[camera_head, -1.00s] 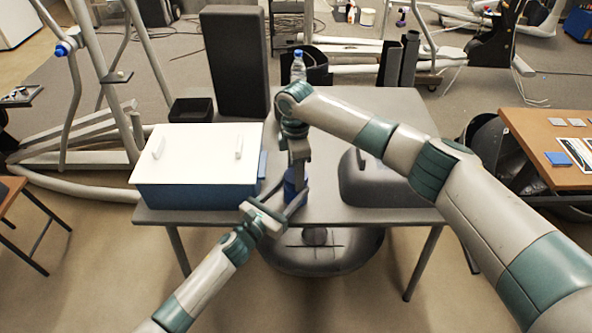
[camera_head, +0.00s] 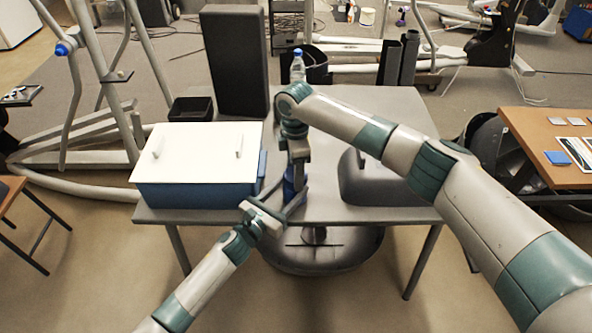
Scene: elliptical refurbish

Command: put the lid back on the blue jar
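The blue jar (camera_head: 289,188) stands on the grey table near its front edge, mostly hidden by my grippers. My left gripper (camera_head: 292,192) comes from the front left, with its long fingers reaching to either side of the jar; I cannot tell whether they press on it. My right gripper (camera_head: 297,172) points down directly above the jar. Its fingertips are at the jar's top, and I cannot tell whether they are open or shut. The lid cannot be made out; the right gripper covers that spot.
A blue box with a white lid (camera_head: 200,155) stands left of the jar. A dark grey rounded case (camera_head: 385,185) is on the right under my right arm. A water bottle (camera_head: 298,67), a small black bin (camera_head: 191,108) and a tall dark block (camera_head: 234,62) stand at the back of the table (camera_head: 330,212).

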